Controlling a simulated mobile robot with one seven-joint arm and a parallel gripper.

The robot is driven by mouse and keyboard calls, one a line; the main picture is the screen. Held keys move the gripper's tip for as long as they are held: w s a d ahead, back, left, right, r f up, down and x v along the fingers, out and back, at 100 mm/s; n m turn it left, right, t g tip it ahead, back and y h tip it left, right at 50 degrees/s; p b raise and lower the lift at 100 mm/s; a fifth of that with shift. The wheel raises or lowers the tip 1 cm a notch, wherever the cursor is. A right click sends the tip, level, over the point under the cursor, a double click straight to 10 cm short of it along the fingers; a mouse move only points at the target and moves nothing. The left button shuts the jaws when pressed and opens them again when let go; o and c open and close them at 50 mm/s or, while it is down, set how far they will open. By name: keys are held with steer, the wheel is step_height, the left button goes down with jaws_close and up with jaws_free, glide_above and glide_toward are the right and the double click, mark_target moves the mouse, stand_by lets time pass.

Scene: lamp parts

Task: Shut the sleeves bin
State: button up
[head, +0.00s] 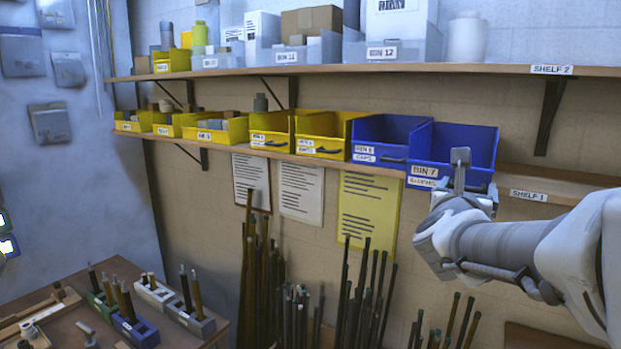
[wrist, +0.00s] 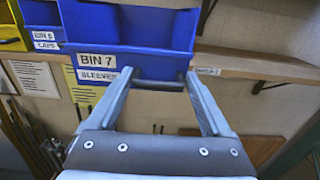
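The sleeves bin (head: 455,144) is a blue open-topped bin labelled BIN 7 SLEEVES, at the right end of the row on the lower shelf. Its front stands out past the shelf edge and further forward than the caps bin beside it. It fills the upper middle of the wrist view (wrist: 130,30), where a dark handle bar (wrist: 158,85) runs low across its front. My gripper (head: 460,168) is at the bin's front. In the wrist view my gripper (wrist: 160,76) is open, with one finger toward each end of the handle. I cannot tell whether the fingers touch it.
The blue caps bin (head: 385,135) stands just left, then several yellow bins. Shelf 1 (head: 545,186) is bare to the right. The upper shelf (head: 400,69) with bins and boxes runs above. Rods (head: 365,285) stand below, and a worktable (head: 90,325) is at lower left.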

jaws_close()
steer(key=shift+d, duration=0.15)
steer(key=shift+w+d+f+b, duration=0.2)
steer(key=shift+w+b, duration=0.1)
steer(key=shift+b, duration=0.25)
steer(key=b+x, duration=0.6)
steer(key=x, duration=0.6)
steer(key=shift+s+r+b, duration=0.1)
steer(key=shift+r+b, duration=0.05)
steer(key=shift+b, duration=0.2)
steer(key=shift+r, duration=0.15)
steer(key=shift+o, duration=1.4)
jaws_free()
